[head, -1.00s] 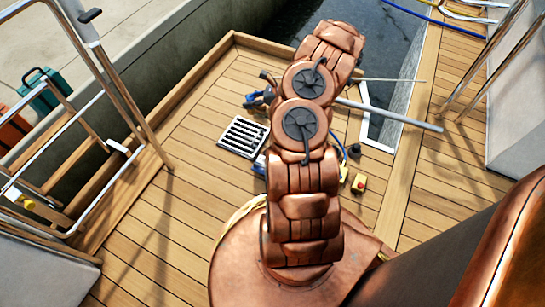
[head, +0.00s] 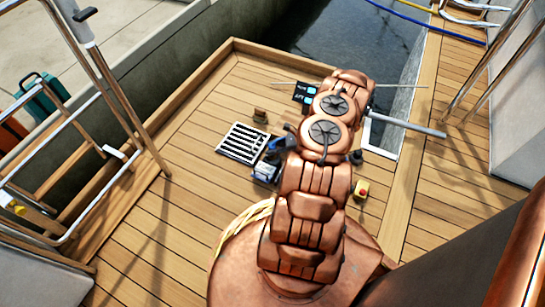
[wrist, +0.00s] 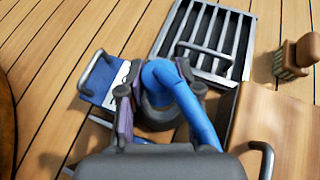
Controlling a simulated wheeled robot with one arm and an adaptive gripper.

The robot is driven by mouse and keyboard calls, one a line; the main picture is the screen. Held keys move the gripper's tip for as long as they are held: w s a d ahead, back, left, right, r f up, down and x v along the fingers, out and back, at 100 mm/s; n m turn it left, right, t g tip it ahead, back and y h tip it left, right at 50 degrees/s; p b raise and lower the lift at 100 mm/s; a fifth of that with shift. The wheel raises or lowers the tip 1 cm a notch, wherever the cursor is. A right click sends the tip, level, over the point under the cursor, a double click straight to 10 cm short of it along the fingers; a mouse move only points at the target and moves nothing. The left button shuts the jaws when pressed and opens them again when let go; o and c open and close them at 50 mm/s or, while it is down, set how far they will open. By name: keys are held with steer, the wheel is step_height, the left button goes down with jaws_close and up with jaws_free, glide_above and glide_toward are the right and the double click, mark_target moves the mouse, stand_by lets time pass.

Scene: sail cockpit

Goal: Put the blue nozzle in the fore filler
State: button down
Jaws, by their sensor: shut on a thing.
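The blue nozzle (wrist: 190,100) is a bent blue tube between the dark fingers of my gripper (wrist: 155,82) in the wrist view. My gripper is shut on it and holds it above the deck, near the slatted grate. In the head view the nozzle (head: 281,144) shows as a blue shape just left of my arm. I cannot make out the fore filler for certain. A dark panel with blue labels (head: 303,94) shows just left of the far end of my arm, which may hide more.
The slatted grate (head: 243,143) lies on the wooden deck. A blue and white box (wrist: 100,82) with a handle, a brush (wrist: 297,56) and a wood-topped block (wrist: 285,125) are close by. Deck at left is free.

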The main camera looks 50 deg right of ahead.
steer(key=shift+f+b, duration=0.75)
steer(key=shift+f, duration=1.5)
steer(key=c, duration=0.8)
jaws_free()
steer(key=shift+f, duration=0.15)
